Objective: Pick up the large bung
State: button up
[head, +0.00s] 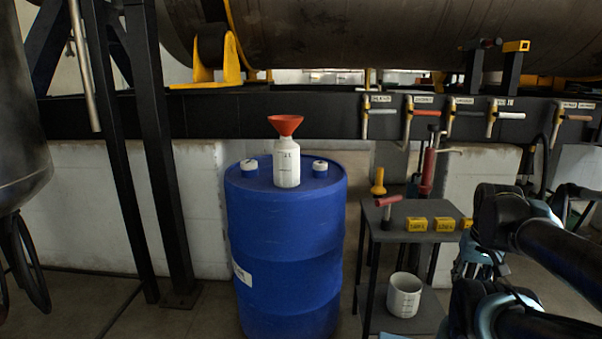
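A blue drum (288,240) stands upright in the middle of the head view. Two pale-topped bungs sit on its lid. The left bung (249,167) looks a little wider than the right bung (319,168), so it seems to be the large one. A white bottle (287,168) with a red funnel (285,124) in its neck stands on the lid between them. My gripper (474,266) is at the lower right, beside the small table and well apart from the drum. Its fingers are partly hidden and too unclear to show whether they are open.
A small dark table (412,236) right of the drum holds a red-handled tool, a yellow object and yellow blocks (444,225). A white bucket (404,295) stands on its lower shelf. Dark steel posts (160,150) rise at left. A beam with several valve handles (425,113) runs behind.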

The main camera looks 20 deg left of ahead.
aim_at(250, 164)
jog(key=u, duration=1.55)
jog(key=k, duration=1.25)
jog(key=u, duration=0.4)
jog(key=i, duration=2.45)
jog(key=z, duration=0.8)
